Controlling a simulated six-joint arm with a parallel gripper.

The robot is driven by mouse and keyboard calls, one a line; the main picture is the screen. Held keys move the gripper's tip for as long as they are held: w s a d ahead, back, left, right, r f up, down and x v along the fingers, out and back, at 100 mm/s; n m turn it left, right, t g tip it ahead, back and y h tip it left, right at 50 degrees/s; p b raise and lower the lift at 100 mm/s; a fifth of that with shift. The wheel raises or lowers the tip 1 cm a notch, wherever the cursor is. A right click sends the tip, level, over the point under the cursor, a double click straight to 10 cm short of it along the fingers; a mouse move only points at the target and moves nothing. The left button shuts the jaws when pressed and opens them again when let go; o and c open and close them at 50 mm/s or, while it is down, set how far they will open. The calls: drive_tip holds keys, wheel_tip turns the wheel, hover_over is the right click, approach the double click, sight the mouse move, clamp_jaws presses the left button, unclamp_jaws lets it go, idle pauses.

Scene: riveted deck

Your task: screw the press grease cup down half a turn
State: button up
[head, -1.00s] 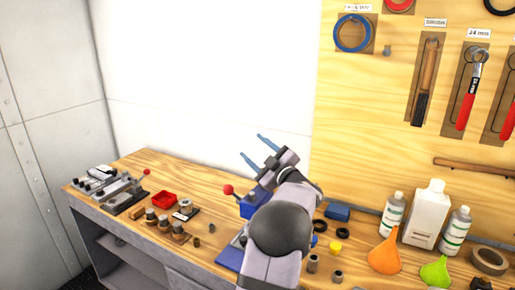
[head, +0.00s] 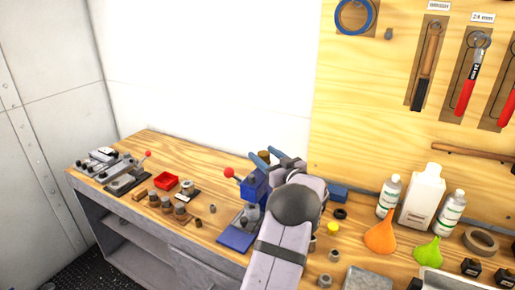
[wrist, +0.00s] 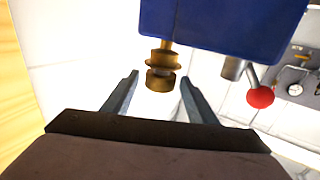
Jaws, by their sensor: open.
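The brass grease cup (wrist: 161,79) has a ribbed, stepped body and sits on a thin stem on the blue press (wrist: 225,25). In the head view the cup (head: 264,154) shows as a small brown piece at the top of the press (head: 256,186). My gripper (wrist: 159,77) is open, with one finger on each side of the cup. A gap shows between each finger and the cup. In the head view my gripper (head: 267,157) is at the top of the press, and my arm hides part of the press.
The press has a red-knobbed lever (head: 229,172), also in the wrist view (wrist: 260,97). A red tray (head: 165,181) and several small fittings lie left on the wooden bench. White bottles (head: 422,196) and an orange funnel (head: 381,236) stand right. Tools hang on the wooden board.

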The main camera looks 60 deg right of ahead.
drive_tip(key=shift+p+x, duration=0.6)
drive_tip(key=shift+x, duration=1.7)
drive_tip(key=shift+c, duration=0.4)
drive_tip(key=c, duration=1)
